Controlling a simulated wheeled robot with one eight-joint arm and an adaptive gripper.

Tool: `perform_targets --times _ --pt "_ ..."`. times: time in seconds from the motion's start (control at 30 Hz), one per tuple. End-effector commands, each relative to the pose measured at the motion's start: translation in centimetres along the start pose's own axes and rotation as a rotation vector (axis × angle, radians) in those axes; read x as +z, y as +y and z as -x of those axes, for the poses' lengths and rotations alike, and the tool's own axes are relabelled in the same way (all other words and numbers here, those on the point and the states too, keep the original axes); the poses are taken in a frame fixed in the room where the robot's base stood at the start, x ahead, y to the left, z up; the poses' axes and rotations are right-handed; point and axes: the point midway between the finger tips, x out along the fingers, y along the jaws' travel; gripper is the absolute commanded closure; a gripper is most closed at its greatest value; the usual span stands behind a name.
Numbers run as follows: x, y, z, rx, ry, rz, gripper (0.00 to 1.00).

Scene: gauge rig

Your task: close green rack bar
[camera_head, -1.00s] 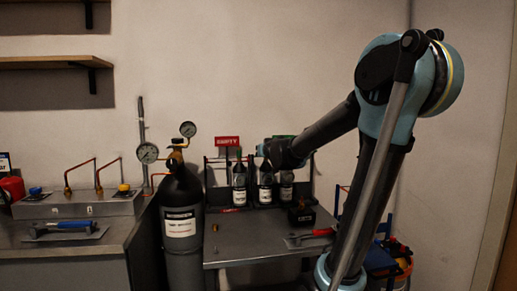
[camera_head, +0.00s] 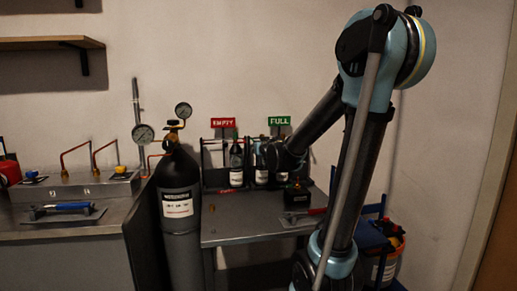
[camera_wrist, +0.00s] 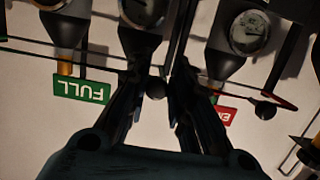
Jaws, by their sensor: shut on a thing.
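The cylinder rack (camera_head: 212,178) stands at the back of the table, with small dark bottles in it. The green FULL sign (camera_head: 279,121) rises over its right part and also shows upside down at left in the wrist view (camera_wrist: 82,89). My gripper (camera_wrist: 157,84) is at the rack, shut around a dark round knob (camera_wrist: 157,89), which seems to be the end of the green rack bar. The bar's green colour is hidden between the fingers. In the wrist view, a red bar (camera_wrist: 240,93) with a similar knob lies to the right. My arm hides part of the rack in the head view.
The red EMPTY sign (camera_head: 223,122) is at the rack's left. A big dark cylinder (camera_head: 178,225) with gauges stands left of the table.

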Motion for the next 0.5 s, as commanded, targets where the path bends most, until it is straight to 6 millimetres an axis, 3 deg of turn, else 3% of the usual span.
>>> perform_targets --times 0.27,0.3,0.37,0.5 --pt "0.07 0.27 -0.02 0.007 -0.006 -0.001 1.00" --pt "0.05 0.27 -0.03 0.007 -0.006 -0.001 0.75" --pt "0.02 0.24 -0.01 0.007 -0.005 0.000 0.62" --pt "-0.07 0.08 0.06 0.003 -0.003 0.000 0.59"
